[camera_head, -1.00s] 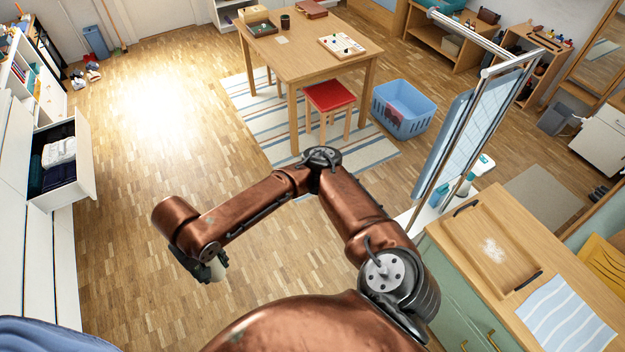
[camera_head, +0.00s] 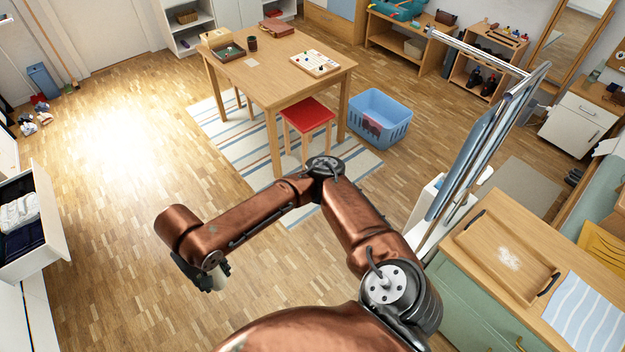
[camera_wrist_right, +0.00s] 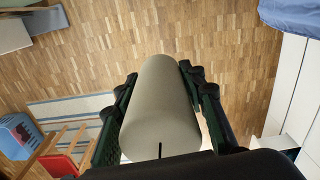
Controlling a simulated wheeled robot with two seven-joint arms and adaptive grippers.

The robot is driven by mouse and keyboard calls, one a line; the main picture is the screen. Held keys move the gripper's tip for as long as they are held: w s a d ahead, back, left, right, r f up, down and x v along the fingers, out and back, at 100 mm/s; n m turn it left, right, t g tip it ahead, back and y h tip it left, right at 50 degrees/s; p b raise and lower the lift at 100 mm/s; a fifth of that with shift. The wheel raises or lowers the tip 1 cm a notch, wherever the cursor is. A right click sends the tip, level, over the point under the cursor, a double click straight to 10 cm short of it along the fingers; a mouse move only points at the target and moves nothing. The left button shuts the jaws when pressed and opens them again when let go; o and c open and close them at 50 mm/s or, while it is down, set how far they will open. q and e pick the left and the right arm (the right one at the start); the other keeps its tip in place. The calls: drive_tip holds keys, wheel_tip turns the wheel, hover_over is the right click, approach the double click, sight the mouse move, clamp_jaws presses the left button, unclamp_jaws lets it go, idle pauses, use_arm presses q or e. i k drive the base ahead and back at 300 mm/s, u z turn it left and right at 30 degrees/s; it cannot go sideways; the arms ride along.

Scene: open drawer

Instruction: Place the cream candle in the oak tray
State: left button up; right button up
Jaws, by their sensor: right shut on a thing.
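The cream candle (camera_wrist_right: 160,105) is a pale cylinder with a dark wick, seen between the fingers in the right wrist view. My right gripper (camera_wrist_right: 160,110) is shut on it. In the head view my right gripper (camera_head: 210,280) hangs over open floor at the lower left, and only a small pale part of the candle (camera_head: 219,272) shows. The oak tray (camera_head: 470,238) lies on the green cabinet's wooden top at the right, with dark handles and a white powdery patch inside. The gripper is well to the left of the tray. My left gripper is not in view.
A drying rack (camera_head: 478,140) stands behind the green cabinet (camera_head: 462,305). A striped cloth (camera_head: 585,312) lies beside the tray. A wooden table (camera_head: 275,75), red stool (camera_head: 308,114) and blue basket (camera_head: 380,117) are farther back. An open drawer (camera_head: 50,215) is at left. Middle floor is clear.

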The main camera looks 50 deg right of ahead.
sight(498, 249)
drive_tip(key=z, duration=2.65)
drive_tip(key=i, duration=1.5)
